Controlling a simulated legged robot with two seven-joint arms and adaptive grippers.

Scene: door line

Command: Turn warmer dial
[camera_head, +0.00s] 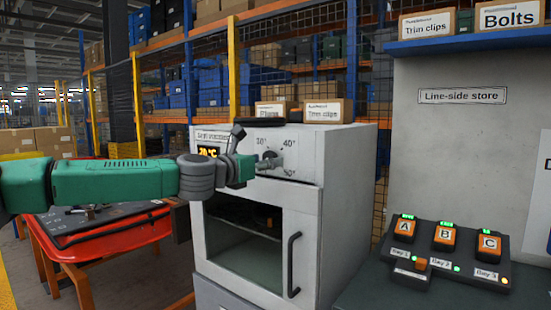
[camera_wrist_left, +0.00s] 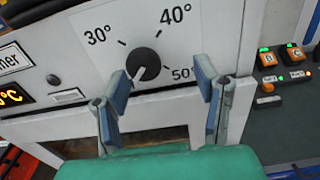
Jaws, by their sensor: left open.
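The warmer (camera_head: 348,165) is a pale grey cabinet with a dark window and a control panel on top. Its black round dial (camera_wrist_left: 143,64) sits among marks for 30°, 40° and 50°. The dial's white pointer line is toward the lower left. In the head view the dial is mostly hidden by my left gripper (camera_head: 262,160), which is at the panel. In the wrist view my left gripper (camera_wrist_left: 163,80) is open and empty. The dial appears just beyond its fingertips, nearer the left finger; I cannot tell whether they touch. My right gripper is not in view.
An orange-lit display (camera_head: 208,152) is left of the dial. A black door handle (camera_head: 292,264) stands below the panel. Boxes (camera_head: 322,111) rest on the warmer. A button panel (camera_head: 447,252) lies on the counter at right. A red cart (camera_head: 120,237) stands at left.

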